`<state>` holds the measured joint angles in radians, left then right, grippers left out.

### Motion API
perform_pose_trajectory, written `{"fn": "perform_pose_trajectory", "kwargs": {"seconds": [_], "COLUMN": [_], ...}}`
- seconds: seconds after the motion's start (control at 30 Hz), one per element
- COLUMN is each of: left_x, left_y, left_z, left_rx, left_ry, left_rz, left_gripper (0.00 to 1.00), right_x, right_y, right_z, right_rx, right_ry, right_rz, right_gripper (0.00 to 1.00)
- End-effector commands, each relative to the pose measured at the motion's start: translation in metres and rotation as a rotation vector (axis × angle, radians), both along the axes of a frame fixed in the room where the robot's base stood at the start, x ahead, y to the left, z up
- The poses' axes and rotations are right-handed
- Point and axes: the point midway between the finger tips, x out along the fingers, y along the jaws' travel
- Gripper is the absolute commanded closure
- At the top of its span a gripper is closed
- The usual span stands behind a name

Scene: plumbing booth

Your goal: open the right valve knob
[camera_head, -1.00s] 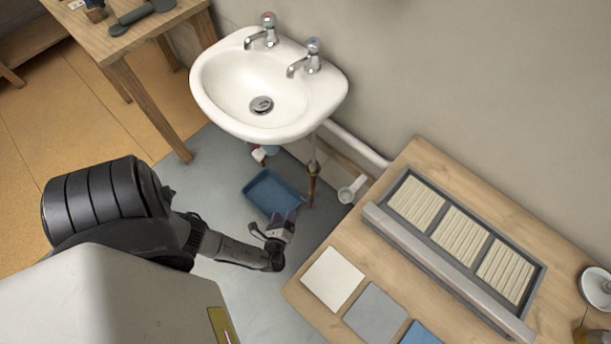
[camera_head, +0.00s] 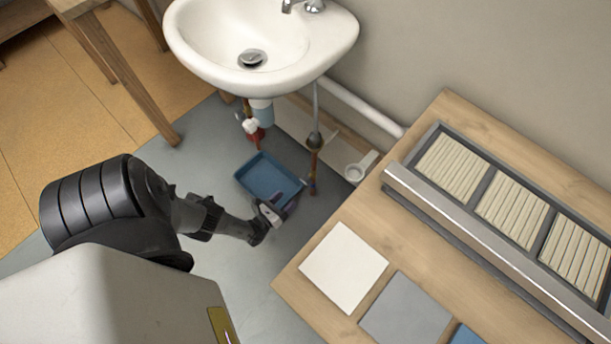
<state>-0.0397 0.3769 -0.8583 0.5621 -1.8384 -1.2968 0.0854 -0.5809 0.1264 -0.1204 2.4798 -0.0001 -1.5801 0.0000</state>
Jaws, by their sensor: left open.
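Two supply pipes hang below the white sink (camera_head: 245,40). The right pipe (camera_head: 314,142) has a dark and brass-coloured fitting, with a small piece (camera_head: 312,187) low down near the floor; its knob is too small to make out clearly. The left pipe (camera_head: 250,127) carries a white and red fitting. My left gripper (camera_head: 277,212) is open and low over the floor, in front of the blue tray and to the lower left of the right pipe's bottom end, apart from it in the picture. My right gripper is out of view.
A blue tray (camera_head: 268,178) lies on the grey floor under the sink. A wooden table (camera_head: 300,285) with tiles and a ribbed rack (camera_head: 500,205) stands to the right. A white drain pipe (camera_head: 362,108) runs along the wall. A wooden bench leg (camera_head: 135,90) stands left.

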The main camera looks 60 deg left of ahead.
Motion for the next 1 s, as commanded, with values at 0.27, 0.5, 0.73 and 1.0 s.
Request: {"fn": "perform_pose_trajectory", "kwargs": {"seconds": [0.27,0.5,0.73,1.0], "left_x": [0.051,0.086,0.105,0.111], "left_y": [0.019,0.032,0.039,0.041], "left_z": [-0.001,-0.001,-0.001,0.0], "left_rx": [0.0,-0.001,0.0,-0.001], "left_ry": [-0.004,-0.003,-0.002,0.0], "left_rz": [0.001,0.003,0.002,0.002], "left_gripper": [0.31,0.31,0.31,0.31], "right_x": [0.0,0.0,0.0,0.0], "right_y": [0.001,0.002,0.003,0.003], "right_z": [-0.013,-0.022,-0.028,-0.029], "right_rx": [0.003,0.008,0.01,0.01], "right_ry": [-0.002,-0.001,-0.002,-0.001], "right_rz": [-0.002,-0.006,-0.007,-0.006], "right_gripper": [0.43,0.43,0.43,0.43]}}
